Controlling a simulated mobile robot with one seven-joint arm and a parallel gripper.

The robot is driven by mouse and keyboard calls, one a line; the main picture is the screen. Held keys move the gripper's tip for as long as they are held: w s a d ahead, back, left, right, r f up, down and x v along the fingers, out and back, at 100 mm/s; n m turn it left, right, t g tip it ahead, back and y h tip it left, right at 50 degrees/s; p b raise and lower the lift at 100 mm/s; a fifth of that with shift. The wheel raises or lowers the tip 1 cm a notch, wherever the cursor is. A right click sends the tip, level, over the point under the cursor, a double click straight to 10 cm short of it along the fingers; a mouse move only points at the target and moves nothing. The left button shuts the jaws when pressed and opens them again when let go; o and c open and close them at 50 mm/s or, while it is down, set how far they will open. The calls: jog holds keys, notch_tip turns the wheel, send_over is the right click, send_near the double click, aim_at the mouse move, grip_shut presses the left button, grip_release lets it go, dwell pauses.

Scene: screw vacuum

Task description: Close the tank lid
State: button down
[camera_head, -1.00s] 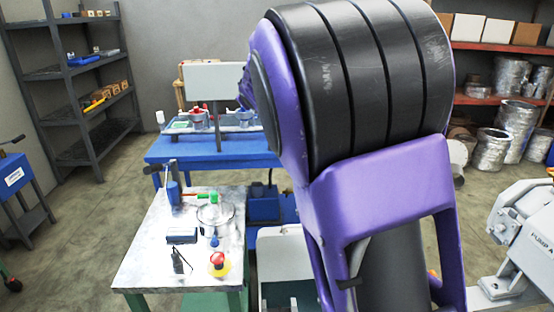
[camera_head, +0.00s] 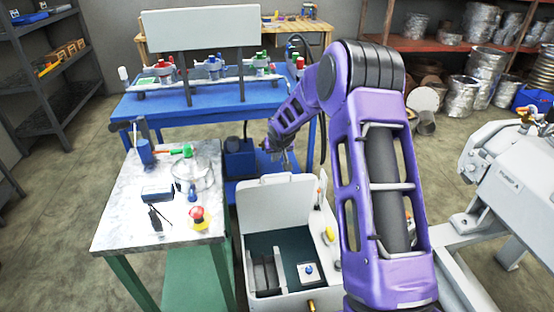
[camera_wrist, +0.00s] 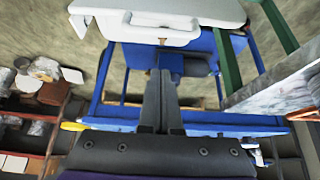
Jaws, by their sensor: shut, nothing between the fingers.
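The white tank (camera_head: 238,292) stands right of the metal-topped table, its dark inside showing. Its white lid (camera_head: 277,204) is open and stands upright at the tank's far side. My gripper (camera_head: 290,168) is behind and a little above the lid's top edge, toward the right, and seems apart from it. In the wrist view my gripper (camera_wrist: 160,84) has its fingers together with nothing between them. The white panel at the top of that view, which looks like the lid (camera_wrist: 160,24), lies beyond the fingertips.
The metal-topped table (camera_head: 125,225) with a red button (camera_head: 197,214) and glass vessel stands left of the tank. A blue bench (camera_head: 215,100) with valves stands behind. A grey machine (camera_head: 510,170) is at the right. Bare floor lies between the bench and machine.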

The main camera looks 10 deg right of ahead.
jog(key=x, duration=0.8)
jog(key=b, duration=0.1)
send_over(276, 182)
jog(key=shift+w+r, duration=0.1)
jog(key=shift+r, duration=0.35)
